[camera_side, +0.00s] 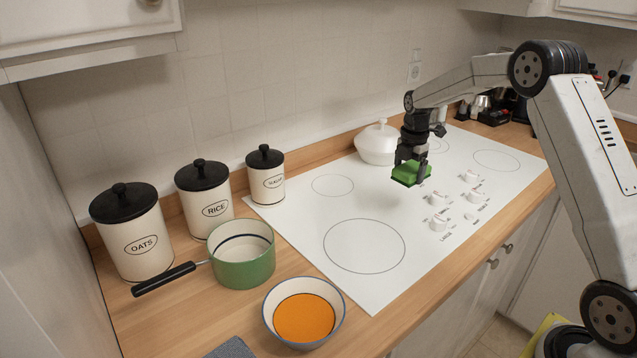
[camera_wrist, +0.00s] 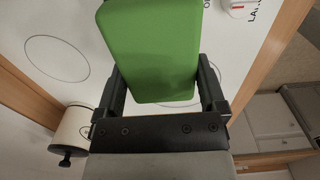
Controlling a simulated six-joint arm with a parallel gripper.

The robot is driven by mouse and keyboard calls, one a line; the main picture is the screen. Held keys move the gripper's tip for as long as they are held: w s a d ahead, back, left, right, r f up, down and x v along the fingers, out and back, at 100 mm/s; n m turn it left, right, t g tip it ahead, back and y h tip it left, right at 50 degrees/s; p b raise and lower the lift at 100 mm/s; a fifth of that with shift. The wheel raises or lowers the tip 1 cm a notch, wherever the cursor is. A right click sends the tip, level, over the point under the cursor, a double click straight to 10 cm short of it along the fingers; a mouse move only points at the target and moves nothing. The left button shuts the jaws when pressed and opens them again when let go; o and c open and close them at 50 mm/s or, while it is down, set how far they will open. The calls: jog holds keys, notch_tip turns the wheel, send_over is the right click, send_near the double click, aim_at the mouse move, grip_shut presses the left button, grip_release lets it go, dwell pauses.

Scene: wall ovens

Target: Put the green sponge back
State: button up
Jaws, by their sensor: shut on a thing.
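The green sponge (camera_side: 410,174) is held in my gripper (camera_side: 411,168) above the white cooktop (camera_side: 385,265), apart from its surface. In the wrist view the sponge (camera_wrist: 150,48) fills the top middle, between the two dark fingers of my gripper (camera_wrist: 160,85). The fingers are shut on its sides. The far end of the sponge is cut off by the top of the wrist view.
A white lidded pot (camera_side: 377,145) stands just behind the sponge, and white knobs (camera_side: 440,222) are to its right. A green saucepan (camera_side: 243,262), a bowl with orange contents (camera_side: 304,318), several canisters (camera_side: 130,240) and a grey item (camera_side: 232,349) are at left. The cooktop's front is clear.

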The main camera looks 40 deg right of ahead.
send_over(390, 197)
jog(key=shift+s+a+f, duration=0.1)
jog(key=shift+s+f, duration=0.05)
jog(key=shift+f, duration=1.45)
jog(key=shift+s+f, duration=0.1)
jog(key=shift+f, duration=1.45)
jog(key=shift+w+f, duration=0.15)
jog(key=shift+f, duration=1.65)
jog(key=shift+f, duration=0.1)
jog(key=o, duration=0.9)
jog(key=shift+c, duration=0.2)
notch_tip(390, 197, up, 12)
jog(key=shift+r, duration=0.15)
